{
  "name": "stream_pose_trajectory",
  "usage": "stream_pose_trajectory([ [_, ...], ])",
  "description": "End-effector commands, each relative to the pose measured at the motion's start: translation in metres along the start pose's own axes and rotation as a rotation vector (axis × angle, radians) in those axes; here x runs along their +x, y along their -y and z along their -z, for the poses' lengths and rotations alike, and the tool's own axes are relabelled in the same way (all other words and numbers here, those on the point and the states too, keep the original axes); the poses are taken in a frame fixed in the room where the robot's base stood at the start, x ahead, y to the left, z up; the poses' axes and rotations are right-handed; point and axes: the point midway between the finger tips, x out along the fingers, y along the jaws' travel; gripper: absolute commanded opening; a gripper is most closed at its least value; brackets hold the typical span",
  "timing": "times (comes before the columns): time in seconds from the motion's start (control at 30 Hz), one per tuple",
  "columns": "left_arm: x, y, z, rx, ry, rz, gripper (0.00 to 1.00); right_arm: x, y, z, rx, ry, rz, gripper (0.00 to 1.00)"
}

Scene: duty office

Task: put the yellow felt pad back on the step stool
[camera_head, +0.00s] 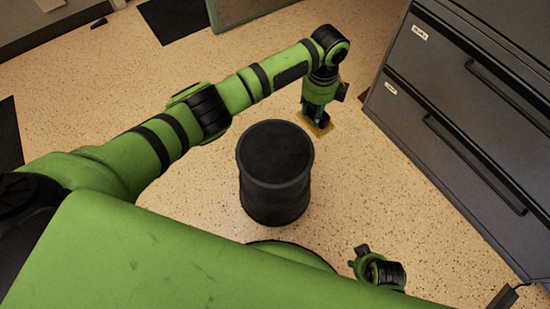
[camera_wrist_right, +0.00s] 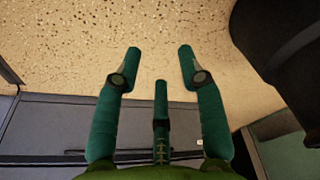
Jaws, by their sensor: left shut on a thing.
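The step stool (camera_head: 275,150) is a black round drum standing upright on the floor in the middle of the head view. My left gripper (camera_head: 315,112) points down just behind and to the right of it, shut on the yellow felt pad (camera_head: 326,128). The pad is a small flat piece, partly hidden by the fingers, and lies beyond the stool top, not on it. I cannot tell how high it is. In the right wrist view, my right gripper (camera_wrist_right: 160,62) has its fingers spread and empty. A dark rounded body, apparently the stool (camera_wrist_right: 285,45), stands at upper right there.
A dark grey drawer cabinet (camera_head: 470,110) stands at the right, close to the left gripper. Dark mats (camera_head: 172,18) lie on the speckled floor at the back left.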

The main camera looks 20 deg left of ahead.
Motion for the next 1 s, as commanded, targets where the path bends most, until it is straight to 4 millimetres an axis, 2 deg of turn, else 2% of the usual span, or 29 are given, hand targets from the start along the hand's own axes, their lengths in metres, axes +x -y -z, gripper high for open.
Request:
stream_pose_trajectory([
  [0.07,0.007,0.001,0.0,0.036,0.0,0.0,0.0,0.004,0.0,0.001,0.0,-0.002,-0.001,0.4],
  [0.17,0.014,-0.01,-0.005,0.05,0.0,-0.002,0.0,0.003,0.0,0.0,0.0,-0.001,-0.001,0.4],
  [0.5,0.058,-0.08,-0.034,0.048,0.0,-0.003,0.0,0.003,0.0,0.0,0.0,-0.002,0.0,0.4],
  [0.6,0.067,-0.094,-0.04,0.049,-0.001,-0.001,0.0,0.002,0.0,0.001,0.0,-0.003,0.0,0.4],
  [0.83,0.081,-0.105,-0.044,0.05,-0.001,0.0,0.0,0.0,0.0,0.004,0.001,-0.006,-0.001,0.4],
  [1.0,0.106,-0.106,-0.043,0.049,-0.002,-0.001,0.0,-0.018,-0.002,0.018,0.004,-0.024,-0.003,0.4],
])
